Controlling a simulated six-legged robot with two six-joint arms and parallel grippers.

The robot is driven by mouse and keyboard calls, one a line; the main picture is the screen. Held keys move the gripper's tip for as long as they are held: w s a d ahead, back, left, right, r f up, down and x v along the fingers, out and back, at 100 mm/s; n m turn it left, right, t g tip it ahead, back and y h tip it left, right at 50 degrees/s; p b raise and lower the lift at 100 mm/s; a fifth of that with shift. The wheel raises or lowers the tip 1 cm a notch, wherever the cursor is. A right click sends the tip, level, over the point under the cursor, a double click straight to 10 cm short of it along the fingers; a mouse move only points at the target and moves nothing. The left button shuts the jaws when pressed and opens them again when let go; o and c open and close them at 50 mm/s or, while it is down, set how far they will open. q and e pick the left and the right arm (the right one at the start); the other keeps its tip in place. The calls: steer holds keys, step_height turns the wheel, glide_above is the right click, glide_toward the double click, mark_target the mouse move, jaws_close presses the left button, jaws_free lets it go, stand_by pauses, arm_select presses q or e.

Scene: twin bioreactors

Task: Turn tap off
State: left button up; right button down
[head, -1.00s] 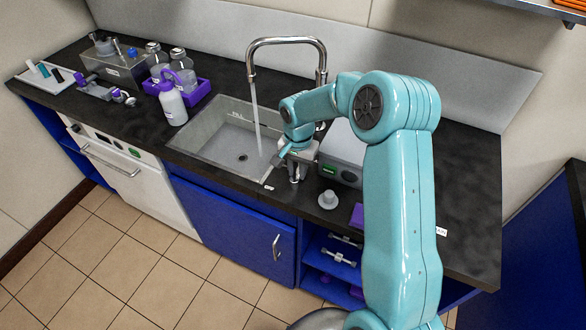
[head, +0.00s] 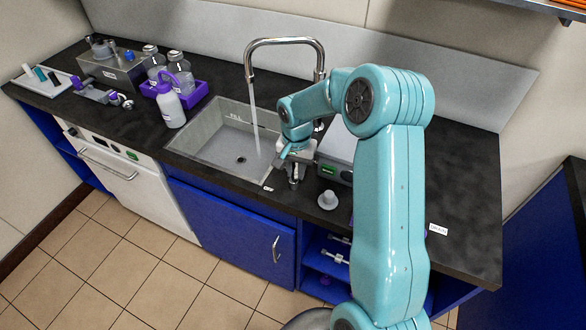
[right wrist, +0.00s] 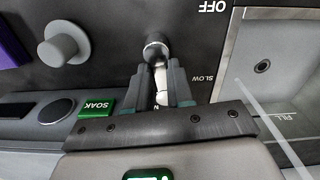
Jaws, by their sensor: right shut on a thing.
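A chrome gooseneck tap (head: 287,42) stands behind the sink (head: 215,140), and a stream of water (head: 255,120) runs from its spout into the basin. My right gripper (head: 293,163) is over the counter at the sink's right side. In the right wrist view its two fingers (right wrist: 161,88) are shut on the tap lever, whose round metal knob (right wrist: 156,46) shows just past the fingertips. The counter by the lever bears the words OFF (right wrist: 213,7) and SLOW (right wrist: 204,79); another label is mostly hidden between the fingers. My left gripper is not in view.
A grey box with a green SOAK button (right wrist: 97,103) stands close beside the gripper. A grey knob (head: 328,199) sits on the counter nearby. A purple tray (head: 190,97) with bottles stands left of the sink. A drain (right wrist: 263,66) shows in the basin.

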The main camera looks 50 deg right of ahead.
mark_target(296, 174)
steer(key=c, duration=1)
jaws_free()
steer(key=shift+r, duration=0.1)
steer(key=shift+r, duration=0.35)
step_height(296, 174, up, 16)
steer(key=shift+f+b, duration=0.25)
steer(key=shift+b, duration=0.1)
